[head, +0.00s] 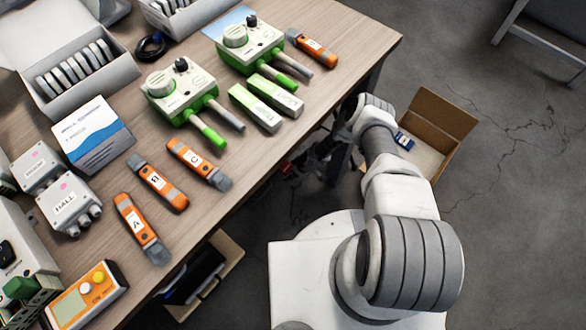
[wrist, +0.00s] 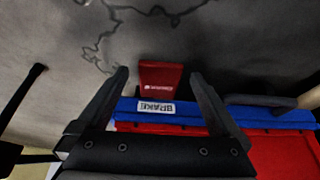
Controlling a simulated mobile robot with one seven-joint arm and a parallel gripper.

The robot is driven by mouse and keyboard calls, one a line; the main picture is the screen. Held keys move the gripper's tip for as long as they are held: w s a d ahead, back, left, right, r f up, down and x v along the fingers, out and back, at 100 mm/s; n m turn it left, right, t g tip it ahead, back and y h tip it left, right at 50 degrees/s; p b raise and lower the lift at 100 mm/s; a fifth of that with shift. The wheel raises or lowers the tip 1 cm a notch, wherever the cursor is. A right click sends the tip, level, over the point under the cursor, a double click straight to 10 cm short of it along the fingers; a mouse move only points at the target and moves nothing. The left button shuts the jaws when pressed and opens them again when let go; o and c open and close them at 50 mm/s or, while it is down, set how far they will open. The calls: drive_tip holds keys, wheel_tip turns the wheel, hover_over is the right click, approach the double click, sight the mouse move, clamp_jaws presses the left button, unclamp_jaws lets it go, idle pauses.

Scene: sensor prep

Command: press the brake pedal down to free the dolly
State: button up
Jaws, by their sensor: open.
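The dolly's red deck (wrist: 270,150) lies behind that bar at the lower right. My gripper (wrist: 159,76) is open and empty, with one finger on each side of the pedal in the picture. I cannot tell its height above the pedal, and no contact is visible. In the head view, my gripper (head: 322,163) is a dark shape beside the table edge, low and partly hidden by my arm; the pedal cannot be made out there.
The wooden table (head: 245,165) holds orange handheld devices (head: 199,163), green-and-white units (head: 182,95) and boxes. An open cardboard box (head: 440,125) stands on the floor right of my arm. A bin (head: 205,275) sits below the table edge. Cracked grey floor (head: 520,200) is clear at right.

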drive_tip(key=shift+c, duration=0.3)
clamp_jaws()
idle(0.3)
